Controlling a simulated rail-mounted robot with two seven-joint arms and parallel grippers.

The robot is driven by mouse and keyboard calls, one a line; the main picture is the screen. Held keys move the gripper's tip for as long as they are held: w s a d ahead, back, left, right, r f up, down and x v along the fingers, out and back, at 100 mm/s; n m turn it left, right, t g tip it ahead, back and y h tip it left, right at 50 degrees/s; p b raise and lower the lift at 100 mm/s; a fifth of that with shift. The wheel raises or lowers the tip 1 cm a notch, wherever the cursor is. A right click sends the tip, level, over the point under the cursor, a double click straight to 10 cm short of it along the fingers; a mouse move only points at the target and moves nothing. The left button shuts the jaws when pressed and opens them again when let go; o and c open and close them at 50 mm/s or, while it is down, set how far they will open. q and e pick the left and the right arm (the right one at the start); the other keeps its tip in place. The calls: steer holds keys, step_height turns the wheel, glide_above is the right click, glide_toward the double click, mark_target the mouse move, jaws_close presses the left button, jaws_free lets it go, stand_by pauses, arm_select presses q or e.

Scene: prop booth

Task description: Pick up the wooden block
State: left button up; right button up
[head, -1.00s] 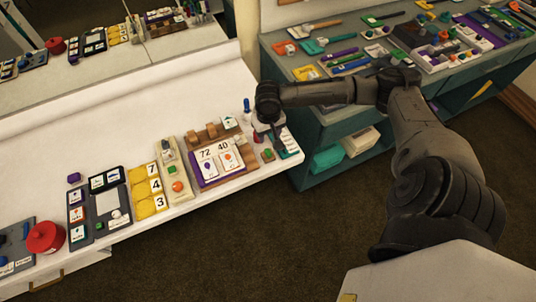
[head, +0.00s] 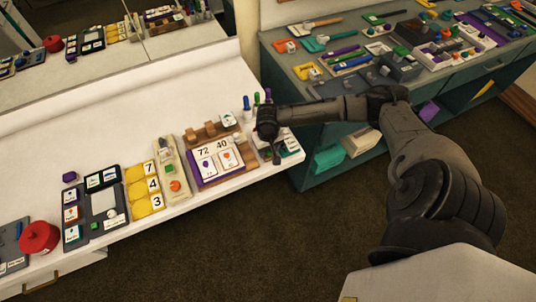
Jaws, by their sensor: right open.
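My right gripper (head: 275,152) points down at the right end of the white counter, with its jaws open; they are small and dark here. It is over or just beside a small tray (head: 292,148) with dark and teal parts, which it partly covers. I cannot make out a separate wooden block at the jaws; the wrist and fingers may hide it. Brown wooden pieces (head: 211,131) stand at the back of a card holder (head: 198,176) with cards 72 and 40, left of the gripper. My left gripper is not in view.
Left along the white counter (head: 110,145) are yellow number tiles (head: 143,190), a grey board (head: 98,222) and a red jar (head: 38,237). A teal shelf unit (head: 306,165) stands to the right.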

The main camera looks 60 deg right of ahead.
steer(key=shift+f, duration=0.5)
steer(key=shift+c, duration=0.3)
jaws_close()
steer(key=shift+r, duration=0.1)
steer(key=shift+r, duration=0.5)
steer(key=r, duration=0.1)
steer(key=r+p, duration=0.1)
steer(key=r, duration=0.1)
steer(key=shift+s+d+r+p, duration=0.1)
steer(key=shift+s+r+p, duration=0.15)
steer(key=shift+r+p, duration=0.05)
steer(key=s+d+r+p, duration=0.2)
steer(key=s+r, duration=0.4)
steer(key=s, duration=0.5)
steer(key=shift+d+r+p, duration=0.15)
steer(key=shift+d+p, duration=0.15)
steer(key=shift+p, duration=0.15)
